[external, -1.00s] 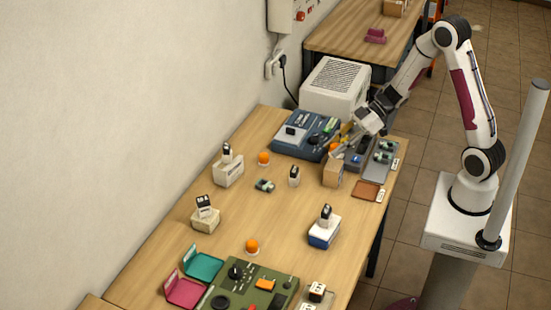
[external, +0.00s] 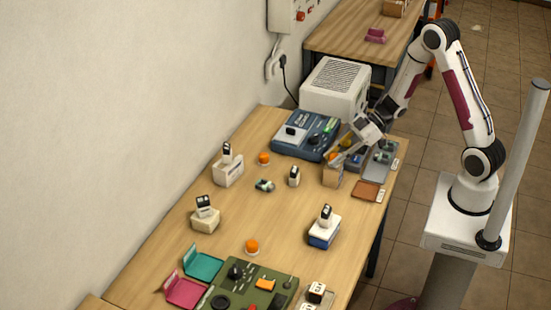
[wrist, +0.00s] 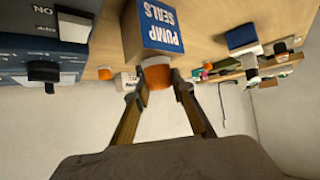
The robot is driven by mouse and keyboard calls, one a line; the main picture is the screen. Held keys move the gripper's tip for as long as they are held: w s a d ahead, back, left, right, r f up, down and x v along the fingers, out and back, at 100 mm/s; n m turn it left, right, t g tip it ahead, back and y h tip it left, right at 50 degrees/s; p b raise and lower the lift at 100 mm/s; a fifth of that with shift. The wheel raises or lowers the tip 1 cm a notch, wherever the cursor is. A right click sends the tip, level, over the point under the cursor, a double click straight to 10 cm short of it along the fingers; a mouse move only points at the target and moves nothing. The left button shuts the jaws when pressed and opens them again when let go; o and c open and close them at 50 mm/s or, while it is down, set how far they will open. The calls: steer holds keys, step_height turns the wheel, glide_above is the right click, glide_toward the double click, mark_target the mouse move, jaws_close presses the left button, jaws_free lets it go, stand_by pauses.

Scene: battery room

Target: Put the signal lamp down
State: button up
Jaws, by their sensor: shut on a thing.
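My gripper (wrist: 160,82) is shut on an orange-domed signal lamp (wrist: 159,77) with a pale base, between its two dark fingertips in the wrist view. The lamp is beside the cardboard box with the blue "PUMP SEALS" label (wrist: 160,32); I cannot tell whether they touch. In the external view my gripper (external: 340,156) is low over the far right part of the wooden table (external: 270,207), just behind that box (external: 332,175). There the fingers and wrist mostly hide the held lamp, and its contact with any surface is unclear.
Two similar orange lamps stand at the table's left side (external: 264,158) and nearer the front (external: 251,247). A blue device (external: 305,134) is left of the gripper. A grey tray (external: 378,168) and brown mat (external: 367,190) lie right. The middle of the table has free room.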

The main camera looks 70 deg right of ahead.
steer(key=shift+f, duration=0.15)
steer(key=o, duration=1.1)
steer(key=shift+s+d+r, duration=0.25)
steer(key=shift+d+r, duration=0.05)
steer(key=shift+r, duration=0.15)
steer(key=shift+v, duration=5.55)
